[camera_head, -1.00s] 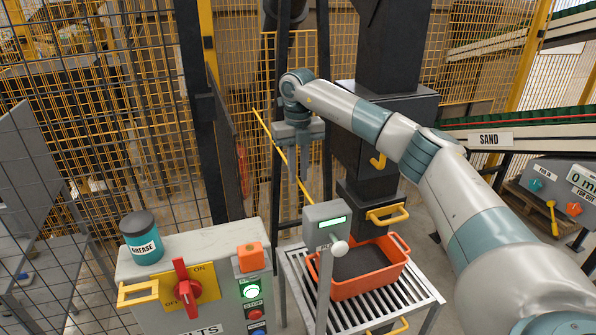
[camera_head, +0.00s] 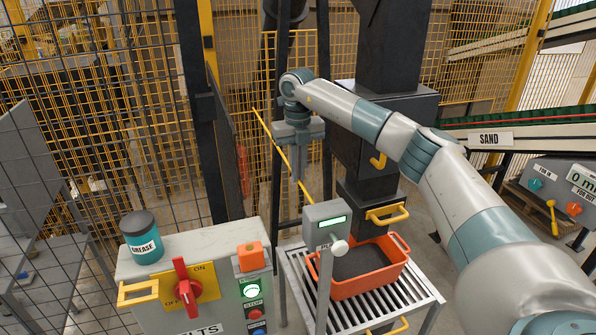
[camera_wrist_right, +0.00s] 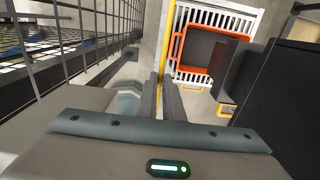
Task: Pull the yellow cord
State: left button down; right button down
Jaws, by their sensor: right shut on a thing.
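The yellow cord (camera_head: 264,125) runs slanting down from upper left, passes at my right gripper, and continues below it. My right gripper (camera_head: 298,170) points downward, with its fingers shut on the cord. In the right wrist view, the cord (camera_wrist_right: 172,42) comes straight up from between the two closed fingers (camera_wrist_right: 166,82). My left gripper is not in view.
A control box (camera_head: 215,245) with a grease can (camera_head: 141,238) and red switch (camera_head: 186,287) stands at lower left. An orange crate (camera_head: 399,262) sits on a roller stand near a display post (camera_head: 325,225). A black machine column (camera_head: 395,130) stands just right of the gripper.

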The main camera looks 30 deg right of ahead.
dwell(0.6)
jog(key=shift+f+b, duration=0.9)
jog(key=shift+f, duration=0.4)
jog(key=c, duration=1.9)
grip_release()
jog(key=shift+r, duration=0.15)
jog(key=shift+r, duration=0.55)
notch_tip(320, 180, up, 16)
jog(key=b, duration=0.3)
